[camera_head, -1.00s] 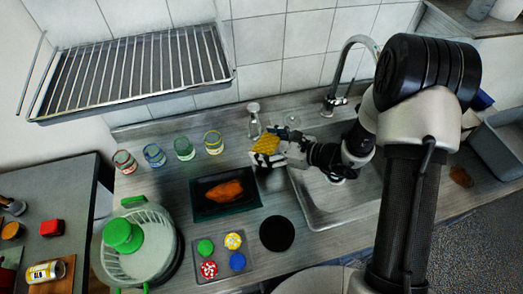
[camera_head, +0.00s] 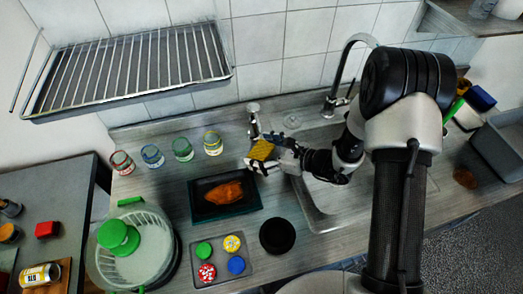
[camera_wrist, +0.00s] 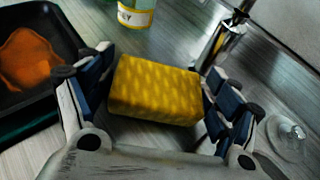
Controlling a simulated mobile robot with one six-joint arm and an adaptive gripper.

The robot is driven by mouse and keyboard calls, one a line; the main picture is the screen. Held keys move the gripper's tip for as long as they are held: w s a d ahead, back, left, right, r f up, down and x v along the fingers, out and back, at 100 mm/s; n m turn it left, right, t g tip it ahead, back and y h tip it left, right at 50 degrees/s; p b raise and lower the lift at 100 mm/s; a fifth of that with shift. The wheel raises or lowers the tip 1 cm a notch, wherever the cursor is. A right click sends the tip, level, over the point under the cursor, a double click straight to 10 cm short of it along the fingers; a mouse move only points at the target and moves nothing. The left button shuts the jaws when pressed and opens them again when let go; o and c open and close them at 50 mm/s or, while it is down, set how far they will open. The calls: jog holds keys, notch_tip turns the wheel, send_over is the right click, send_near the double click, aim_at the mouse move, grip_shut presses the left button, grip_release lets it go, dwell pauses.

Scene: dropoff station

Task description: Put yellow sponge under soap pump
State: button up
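The yellow sponge (camera_head: 262,150) is a textured block between the two fingers of my gripper (camera_head: 264,157), left of the sink. In the wrist view, the sponge (camera_wrist: 156,91) lies across the gap, with the fingertips of my gripper (camera_wrist: 160,75) at its left and right sides. The gripper appears shut on it. The metal soap pump (camera_head: 254,110) stands upright just behind the sponge, near the wall. In the wrist view, the pump (camera_wrist: 222,45) is beyond the right finger, apart from the sponge. The sponge's underside and its height above the counter are hidden.
A dark tray (camera_head: 220,207) with an orange piece of food is left of the gripper. Several jars (camera_head: 183,149) stand along the back. A clear glass item (camera_head: 292,121) is right of the pump, by the sink (camera_head: 318,205) and tap (camera_head: 334,95). A black disc (camera_head: 277,235) lies in front.

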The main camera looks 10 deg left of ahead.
jog(key=o, duration=0.3)
jog(key=shift+r, duration=0.1)
jog(key=shift+r+p, duration=0.25)
jog(key=shift+p, duration=0.05)
jog(key=p+v, duration=0.2)
jog(key=v, duration=1)
jog(key=shift+f, duration=0.15)
jog(key=s+r+n+g+h, duration=0.4)
jog(key=s+r+n+g, duration=0.1)
jog(key=s+r+n, duration=0.8)
jog(key=s+d+r+n+t+h, duration=0.2)
jog(key=s+d+r+n+h, duration=0.2)
jog(key=d+r, duration=0.1)
jog(key=s+d+r+n+t+h, duration=0.3)
jog(key=s+d+r+n+h, duration=0.1)
jog(key=d, duration=0.4)
jog(key=shift+r+n+h, duration=0.4)
